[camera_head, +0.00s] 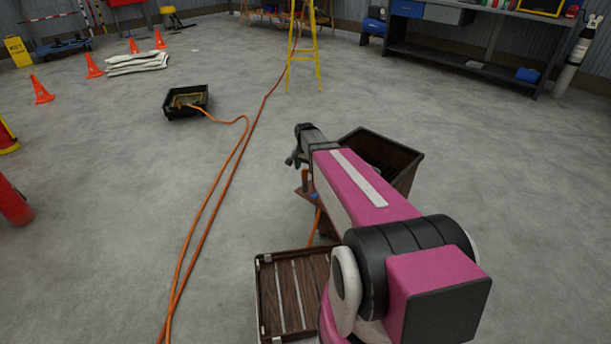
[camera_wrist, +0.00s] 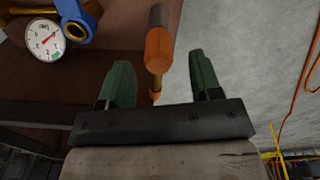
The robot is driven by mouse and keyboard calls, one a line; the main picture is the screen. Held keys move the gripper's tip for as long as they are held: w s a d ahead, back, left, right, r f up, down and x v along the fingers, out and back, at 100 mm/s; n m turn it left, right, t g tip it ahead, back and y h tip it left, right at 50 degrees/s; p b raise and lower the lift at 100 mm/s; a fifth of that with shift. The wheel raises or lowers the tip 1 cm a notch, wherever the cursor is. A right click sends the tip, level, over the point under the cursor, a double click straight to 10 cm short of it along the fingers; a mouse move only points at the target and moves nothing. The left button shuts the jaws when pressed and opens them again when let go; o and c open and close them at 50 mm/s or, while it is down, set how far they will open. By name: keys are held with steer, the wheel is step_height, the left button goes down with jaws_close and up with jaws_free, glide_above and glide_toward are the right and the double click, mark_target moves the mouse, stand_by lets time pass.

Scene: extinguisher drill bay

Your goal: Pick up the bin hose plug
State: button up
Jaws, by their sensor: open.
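What looks like the bin hose plug (camera_wrist: 159,50) is an orange cylinder with a dark end and a thin brassy part. In the wrist view it lies in line with the gap between the two green fingers; whether it touches either finger I cannot tell. In the head view a small orange piece (camera_head: 305,178) shows just below my gripper, by the dark bin (camera_head: 411,168). My gripper (camera_wrist: 160,68) is open, with one finger on each side of the plug in the picture. It also shows in the head view (camera_head: 292,161), partly hidden by the wrist.
A gauge (camera_wrist: 44,40) with a blue fitting (camera_wrist: 82,30) is close by on the left in the wrist view. A slatted wooden crate (camera_head: 265,297) stands by my arm. Orange hose (camera_head: 226,180) crosses the floor to a black tray (camera_head: 176,112).

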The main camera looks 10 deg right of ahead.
step_height(320, 180, down, 3)
steer(key=shift+r, duration=0.15)
steer(key=c, duration=1)
steer(key=shift+r, duration=0.75)
step_height(320, 180, up, 2)
steer(key=shift+r, duration=0.15)
steer(key=s+a+r, duration=0.1)
steer(key=s+r, duration=0.1)
steer(key=s, duration=0.1)
steer(key=s+a+r, duration=0.1)
steer(key=s+r, duration=0.2)
steer(key=s, duration=0.1)
steer(key=s+a+r, duration=0.1)
steer(key=s+r, duration=0.1)
steer(key=s, duration=0.2)
steer(key=shift+s+a+r, duration=0.15)
